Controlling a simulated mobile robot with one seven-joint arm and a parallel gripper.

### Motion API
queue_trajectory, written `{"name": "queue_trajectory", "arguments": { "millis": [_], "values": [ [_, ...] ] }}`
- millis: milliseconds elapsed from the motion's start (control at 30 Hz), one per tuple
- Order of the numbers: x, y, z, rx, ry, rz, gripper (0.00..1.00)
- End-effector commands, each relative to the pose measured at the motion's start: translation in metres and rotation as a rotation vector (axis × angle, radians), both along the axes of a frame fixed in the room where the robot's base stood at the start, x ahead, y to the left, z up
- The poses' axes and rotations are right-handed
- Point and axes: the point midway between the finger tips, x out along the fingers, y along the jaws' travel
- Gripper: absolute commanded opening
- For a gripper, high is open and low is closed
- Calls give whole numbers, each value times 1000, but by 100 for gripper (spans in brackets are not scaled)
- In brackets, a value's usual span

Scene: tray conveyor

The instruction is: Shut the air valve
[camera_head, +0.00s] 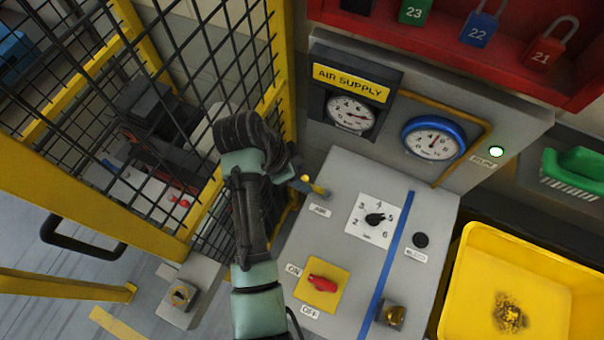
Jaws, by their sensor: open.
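The air valve (315,189) is a small brass and yellow lever at the upper left of the grey control panel (345,180), above a label reading AIR. Its handle points to the lower right in the picture. My gripper (297,172) is open, just left of the valve and partly hidden behind my wrist. I cannot tell whether its fingers touch the valve or stand around it. The AIR SUPPLY gauge (350,114) and a blue-rimmed gauge (433,138) are on the housing behind, both needles off the low end.
The panel also has a selector dial (375,220), a red ON/OFF switch (322,284), a black button (421,240) and a brass key switch (391,314). A yellow mesh guard (180,90) stands close on the left.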

Motion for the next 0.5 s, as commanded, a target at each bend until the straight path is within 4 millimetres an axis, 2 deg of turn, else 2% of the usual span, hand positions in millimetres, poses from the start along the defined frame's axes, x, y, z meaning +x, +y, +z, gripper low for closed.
{"name": "queue_trajectory", "arguments": {
  "millis": [400,500],
  "values": [
    [-14,34,91,2,-1,3,53],
    [-16,37,99,1,1,3,53]
  ]
}}
